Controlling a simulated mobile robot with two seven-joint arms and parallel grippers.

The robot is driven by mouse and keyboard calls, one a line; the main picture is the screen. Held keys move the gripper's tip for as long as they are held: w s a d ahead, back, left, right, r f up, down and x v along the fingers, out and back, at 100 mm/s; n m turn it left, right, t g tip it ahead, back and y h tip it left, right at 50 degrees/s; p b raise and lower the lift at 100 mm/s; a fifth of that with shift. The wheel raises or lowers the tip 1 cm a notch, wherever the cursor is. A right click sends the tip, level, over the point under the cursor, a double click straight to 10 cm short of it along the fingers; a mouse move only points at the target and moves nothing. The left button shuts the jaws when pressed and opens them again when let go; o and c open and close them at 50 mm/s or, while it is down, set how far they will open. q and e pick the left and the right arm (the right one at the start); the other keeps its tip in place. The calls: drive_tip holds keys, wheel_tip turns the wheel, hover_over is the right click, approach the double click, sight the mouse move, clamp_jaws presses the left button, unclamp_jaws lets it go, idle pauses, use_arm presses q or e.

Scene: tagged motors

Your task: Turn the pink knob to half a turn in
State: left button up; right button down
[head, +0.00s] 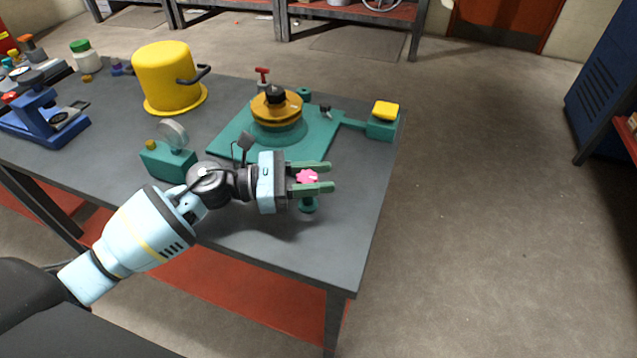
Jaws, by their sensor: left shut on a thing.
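The fingers hide parts of the knob's sides and of the stand. A white mark shows on the knob, but its angle is too small to read surely. My right gripper is not in view.
Behind the gripper is a green base (225,133) with a yellow-brown wheel (276,106). A yellow pot (168,77), a small green gauge unit (165,162) and a blue device (45,115) stand to the left. The table's right edge (377,205) is close to the knob.

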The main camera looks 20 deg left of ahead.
use_arm(q)
drive_tip(key=shift+m+g+h+b, duration=0.4)
drive_tip(key=shift+m+g+b, duration=0.2)
drive_tip(key=shift+g+b, duration=0.25)
drive_tip(key=shift+s+g, duration=0.1)
drive_tip(key=shift+g, duration=0.15)
drive_tip(key=o, duration=1)
drive_tip(key=shift+d, duration=0.15)
